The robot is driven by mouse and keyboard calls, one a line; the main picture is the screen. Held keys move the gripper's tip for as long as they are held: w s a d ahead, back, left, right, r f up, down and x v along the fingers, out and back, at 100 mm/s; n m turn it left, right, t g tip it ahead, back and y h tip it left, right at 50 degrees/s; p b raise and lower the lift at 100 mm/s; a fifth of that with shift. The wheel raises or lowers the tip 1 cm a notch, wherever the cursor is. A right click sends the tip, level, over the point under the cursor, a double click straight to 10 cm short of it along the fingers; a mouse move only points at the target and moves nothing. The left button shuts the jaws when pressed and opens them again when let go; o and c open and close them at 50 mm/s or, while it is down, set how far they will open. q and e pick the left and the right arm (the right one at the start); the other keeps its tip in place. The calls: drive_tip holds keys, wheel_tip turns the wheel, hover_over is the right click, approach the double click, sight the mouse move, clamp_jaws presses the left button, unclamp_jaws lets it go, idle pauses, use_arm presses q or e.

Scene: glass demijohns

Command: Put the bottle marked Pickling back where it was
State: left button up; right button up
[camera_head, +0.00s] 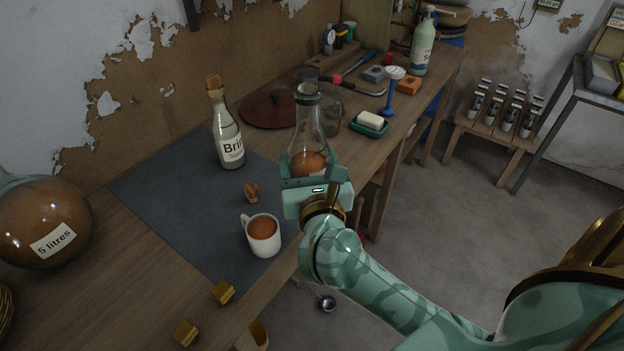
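My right gripper (314,178) reaches in from the right, its teal fingers closed around the lower body of a clear glass bottle (309,126). The bottle is upright, with a dark stopper and brown-orange liquid low inside. No label shows on it, so I cannot read whether it is marked Pickling. Its base is hidden by the gripper, and I cannot tell whether it touches the table. Another corked bottle (228,128), with a label starting "Brin", stands on the dark mat (170,205). My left gripper is not in view.
A white mug (264,241) of brown liquid and a loose cork (252,192) are on the mat. A round demijohn (42,222) labelled "5 litres" stands left. Two brass-coloured blocks (223,292) lie near the front edge. A brown disc (268,108) and soap dish (369,126) are behind.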

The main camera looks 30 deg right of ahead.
use_arm(q)
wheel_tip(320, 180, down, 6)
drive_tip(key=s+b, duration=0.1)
drive_tip(key=b, duration=0.5)
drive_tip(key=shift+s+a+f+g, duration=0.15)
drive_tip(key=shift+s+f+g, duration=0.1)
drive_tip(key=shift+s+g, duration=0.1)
use_arm(e)
drive_tip(key=w+d+f, duration=0.8)
drive_tip(key=w+f, duration=0.1)
drive_tip(key=f, duration=0.3)
drive_tip(key=shift+w+d+f, duration=0.2)
drive_tip(key=shift+w+d, duration=0.15)
drive_tip(key=shift+f+b, duration=0.15)
drive_tip(key=shift+b, duration=0.2)
drive_tip(key=o, duration=1.7)
drive_tip(key=shift+f, duration=0.1)
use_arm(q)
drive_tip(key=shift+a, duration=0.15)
use_arm(e)
drive_tip(key=shift+o, duration=0.4)
